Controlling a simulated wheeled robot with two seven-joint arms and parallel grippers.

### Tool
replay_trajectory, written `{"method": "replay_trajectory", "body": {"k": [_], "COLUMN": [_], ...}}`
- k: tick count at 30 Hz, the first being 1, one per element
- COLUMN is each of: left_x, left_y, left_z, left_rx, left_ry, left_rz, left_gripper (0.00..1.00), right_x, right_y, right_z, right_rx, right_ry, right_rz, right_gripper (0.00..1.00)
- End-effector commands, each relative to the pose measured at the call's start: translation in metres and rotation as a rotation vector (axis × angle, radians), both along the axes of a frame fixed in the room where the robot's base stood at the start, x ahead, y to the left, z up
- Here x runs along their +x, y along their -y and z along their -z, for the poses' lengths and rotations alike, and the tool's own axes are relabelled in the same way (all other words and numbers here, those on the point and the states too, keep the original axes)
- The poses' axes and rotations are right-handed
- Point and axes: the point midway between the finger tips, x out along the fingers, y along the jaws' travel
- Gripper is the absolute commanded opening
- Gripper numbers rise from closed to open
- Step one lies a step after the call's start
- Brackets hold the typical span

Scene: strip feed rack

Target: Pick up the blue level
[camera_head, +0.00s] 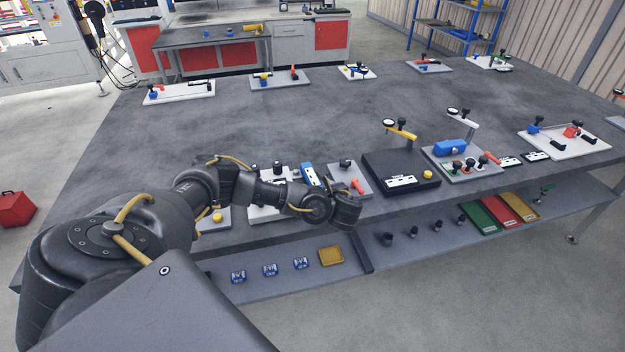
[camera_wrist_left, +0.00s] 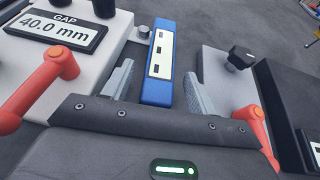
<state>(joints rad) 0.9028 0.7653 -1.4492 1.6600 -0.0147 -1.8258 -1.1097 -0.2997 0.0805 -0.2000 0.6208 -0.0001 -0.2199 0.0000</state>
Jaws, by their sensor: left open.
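The blue level (camera_wrist_left: 158,92) has a white face with several dark windows. In the left wrist view it lies lengthwise between the two grey fingers of my left gripper (camera_wrist_left: 159,72). A gap shows on each side, so neither finger touches it. Its near end is close to the gripper body; the height between them is hard to tell. In the head view the level (camera_head: 311,175) shows just beyond my left wrist, and my left gripper (camera_head: 347,213) hangs over the table's front edge area with its fingers hidden. My right gripper is not in view.
A pale block with a "40.0 mm" gap display (camera_wrist_left: 67,29) and a red lever stands left of the level. A light plate with a black knob (camera_wrist_left: 238,58) and another red lever stands right. A dark fixture (camera_head: 400,164) sits further right on the grey table (camera_head: 250,125).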

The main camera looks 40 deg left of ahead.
Motion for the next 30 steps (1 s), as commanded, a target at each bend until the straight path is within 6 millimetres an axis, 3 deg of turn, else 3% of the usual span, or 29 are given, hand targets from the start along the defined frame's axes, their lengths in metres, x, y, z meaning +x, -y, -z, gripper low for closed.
{"method": "replay_trajectory", "body": {"k": [6,14,27,30], "left_x": [0.012,0.013,0.013,0.014], "left_y": [-0.022,-0.024,-0.024,-0.024], "left_z": [0.009,0.011,0.011,0.010], "left_rx": [0.000,-0.001,-0.001,-0.002], "left_ry": [-0.001,0.000,0.000,0.001], "left_rz": [-0.002,0.000,0.000,-0.001], "left_gripper": [0.58,0.58,0.03,0.00], "right_x": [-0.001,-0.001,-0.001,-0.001], "right_y": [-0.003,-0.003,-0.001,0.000], "right_z": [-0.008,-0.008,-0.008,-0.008], "right_rx": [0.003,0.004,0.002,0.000], "right_ry": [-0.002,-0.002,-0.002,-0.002], "right_rz": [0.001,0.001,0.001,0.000], "right_gripper": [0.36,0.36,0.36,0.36]}}
